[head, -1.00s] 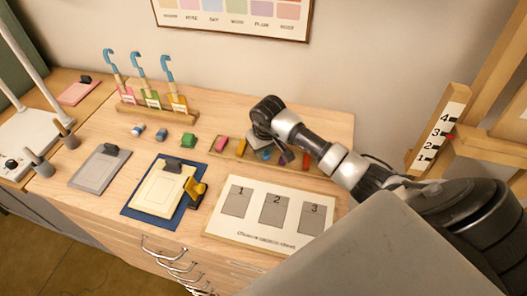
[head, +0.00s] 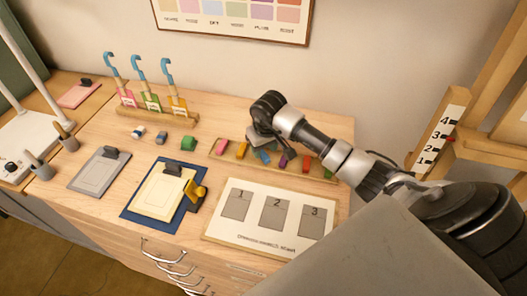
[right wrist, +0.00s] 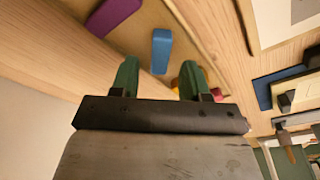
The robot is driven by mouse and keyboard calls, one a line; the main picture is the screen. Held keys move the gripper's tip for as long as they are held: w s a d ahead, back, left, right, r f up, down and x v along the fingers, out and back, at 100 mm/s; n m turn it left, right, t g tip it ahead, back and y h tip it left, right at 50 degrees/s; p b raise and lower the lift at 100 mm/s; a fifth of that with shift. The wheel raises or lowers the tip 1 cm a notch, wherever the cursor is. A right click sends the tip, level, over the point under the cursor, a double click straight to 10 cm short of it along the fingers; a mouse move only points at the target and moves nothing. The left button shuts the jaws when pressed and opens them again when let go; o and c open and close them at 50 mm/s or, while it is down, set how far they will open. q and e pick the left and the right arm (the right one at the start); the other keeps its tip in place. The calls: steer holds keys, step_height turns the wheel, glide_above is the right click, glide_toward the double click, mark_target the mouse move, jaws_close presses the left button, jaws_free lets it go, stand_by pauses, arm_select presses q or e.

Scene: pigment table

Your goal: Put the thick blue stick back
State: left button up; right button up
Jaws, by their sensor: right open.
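The blue stick (head: 262,156) lies on the shallow wooden tray (head: 328,180), between a yellow stick (head: 242,150) and a purple stick (head: 283,159). My right gripper (head: 257,138) is above the back of the tray, close to the blue stick. In the right wrist view, its green fingers (right wrist: 157,75) are open and empty. The blue stick (right wrist: 161,50) shows beyond the gap between them, apart from both fingers. The purple stick (right wrist: 115,16) is to its left. My left gripper is not in view.
A pink stick (head: 221,146) and a red stick (head: 306,163) share the tray. A green block (head: 189,143) stands left of it. A numbered card (head: 213,230) lies in front. A rack (head: 185,117) with hooked tools stands behind left.

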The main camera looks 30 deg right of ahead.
mark_target(266, 159)
step_height(266, 159, up, 10)
steer(key=s+b, duration=0.1)
steer(key=shift+s+f, duration=0.2)
steer(key=shift+s, duration=0.05)
steer(key=shift+a+f, duration=0.1)
steer(key=shift+a, duration=0.05)
